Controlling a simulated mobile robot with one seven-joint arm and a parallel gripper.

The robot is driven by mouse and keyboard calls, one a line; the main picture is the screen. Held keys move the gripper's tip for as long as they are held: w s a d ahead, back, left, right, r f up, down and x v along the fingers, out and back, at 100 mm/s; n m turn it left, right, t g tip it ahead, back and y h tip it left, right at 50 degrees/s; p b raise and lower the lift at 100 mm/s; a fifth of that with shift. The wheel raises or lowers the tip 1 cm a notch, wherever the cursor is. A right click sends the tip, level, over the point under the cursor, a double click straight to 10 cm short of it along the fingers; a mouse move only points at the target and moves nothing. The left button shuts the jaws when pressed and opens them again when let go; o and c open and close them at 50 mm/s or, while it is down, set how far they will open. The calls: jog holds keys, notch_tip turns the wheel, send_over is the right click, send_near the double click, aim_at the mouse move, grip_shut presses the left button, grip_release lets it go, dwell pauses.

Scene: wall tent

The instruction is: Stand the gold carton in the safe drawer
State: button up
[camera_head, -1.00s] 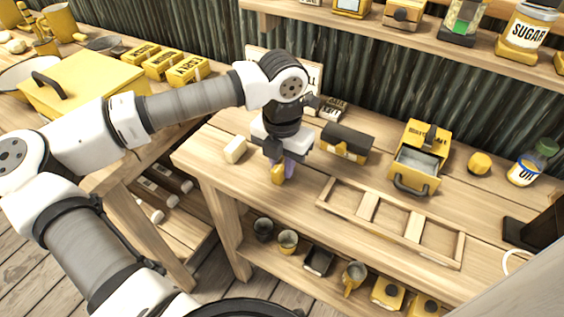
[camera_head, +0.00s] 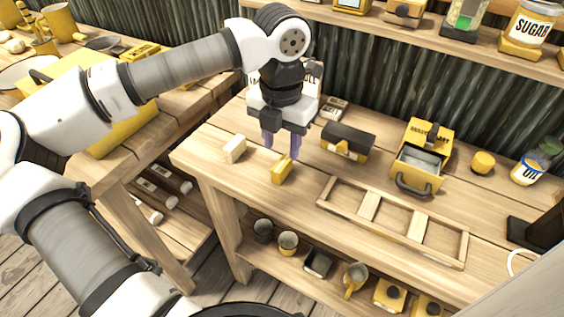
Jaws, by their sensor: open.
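The gold carton (camera_head: 283,170) is a small yellow block lying on the workbench, left of the wooden divided frame. My gripper (camera_head: 281,151) hangs above and just behind it, pointing down with its purple fingers apart. The jaws look empty, and the fingertips are close to the carton's top end in the picture; I cannot tell if they touch it. The safe (camera_head: 432,134) is a yellow box at the right of the bench. Its drawer (camera_head: 417,167) is pulled out toward the front, with a grey inside and a dark handle. The drawer looks empty.
A cream block (camera_head: 235,149) lies left of the carton. A black and yellow chest (camera_head: 347,141) stands between my gripper and the safe. The wooden divided frame (camera_head: 448,259) lies in front. A yellow cup-like item (camera_head: 483,162) and an oil jar (camera_head: 528,170) stand at right.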

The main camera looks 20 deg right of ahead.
aim_at(282, 163)
notch_tip(282, 163, up, 8)
jog(key=shift+b, duration=0.35)
jog(key=shift+f, duration=0.1)
